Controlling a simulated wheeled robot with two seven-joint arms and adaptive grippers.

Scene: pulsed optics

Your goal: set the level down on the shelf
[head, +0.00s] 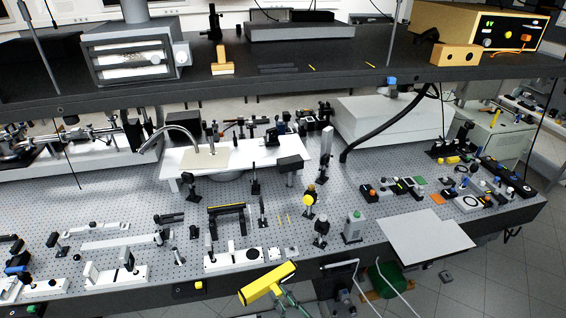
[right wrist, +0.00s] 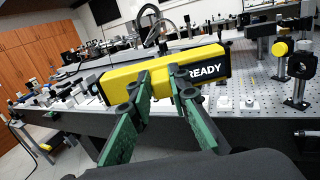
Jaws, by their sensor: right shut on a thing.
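The level is a yellow bar (head: 266,285) with dark end faces, at the front edge of the optical table in the head view. My right gripper (head: 280,294), with green fingers, is shut on it and holds it tilted, in front of the table. In the right wrist view, the level (right wrist: 120,82) lies across the green fingers of the gripper (right wrist: 160,88), and its dark end reads "READY". The shelf (head: 300,88) is the long dark board above the back of the table. My left gripper is not in view.
Bare shelf shows between the mount and the power unit. The perforated table (head: 130,205) below is crowded with optics.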

